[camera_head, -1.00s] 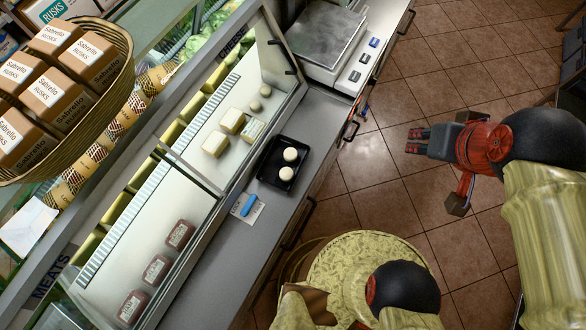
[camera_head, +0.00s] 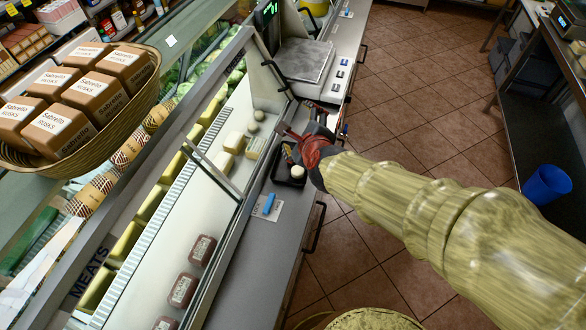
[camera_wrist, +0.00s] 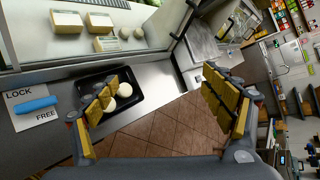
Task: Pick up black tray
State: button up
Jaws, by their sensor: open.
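The black tray (camera_head: 283,178) lies on the grey counter beside the glass display case, with two white round cheeses (camera_head: 298,171) in it; one is mostly hidden by my gripper in the head view. The tray also shows in the wrist view (camera_wrist: 87,86), with both cheeses (camera_wrist: 124,90) inside. My gripper (camera_head: 291,142) is open and empty over the counter by the tray. In the wrist view its fingers (camera_wrist: 160,88) are wide apart. The left finger overlaps the tray and the right one is over the counter-edge side; I cannot tell whether either touches.
A label card (camera_wrist: 36,109) with a blue marker (camera_head: 269,204) lies next to the tray. The glass case (camera_head: 215,180) with cheeses and packed meats borders the counter. A scale (camera_head: 303,60) stands farther along. Drawer handles (camera_head: 318,225) stick out in front. The floor is open.

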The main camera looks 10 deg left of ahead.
jog(key=o, duration=0.4)
jog(key=a+f+m+t+h+b, duration=0.1)
jog(key=a+f+m, duration=0.3)
jog(key=f+m, duration=0.4)
notch_tip(320, 180, down, 3)
jog(key=shift+f+m+h+b, duration=0.15)
jog(key=shift+m+h+b, duration=0.15)
jog(key=shift+h+b, duration=0.3)
jog(key=m+t+h+b, duration=0.1)
jog(key=m+h, duration=0.2)
jog(key=m, duration=0.3)
send_near(292, 164)
jog(key=shift+w+d+r, duration=0.1)
jog(key=shift+d+r, duration=0.05)
jog(key=shift+r, duration=0.4)
jog(key=shift+d+r, duration=0.15)
jog(key=shift+r, duration=0.45)
jog(key=shift+d+f+m, duration=0.1)
jog(key=shift+f+m, duration=0.1)
jog(key=shift+m, duration=0.1)
jog(key=shift+b+x, duration=0.55)
jog(key=shift+x, duration=0.65)
jog(key=b+x, duration=0.2)
jog(key=x, duration=0.3)
jog(key=shift+w+f, duration=0.1)
jog(key=shift+f, duration=0.1)
jog(key=shift+r, duration=0.1)
jog(key=shift+c, duration=0.4)
jog(key=shift+t, duration=0.3)
jog(key=c, duration=0.9)
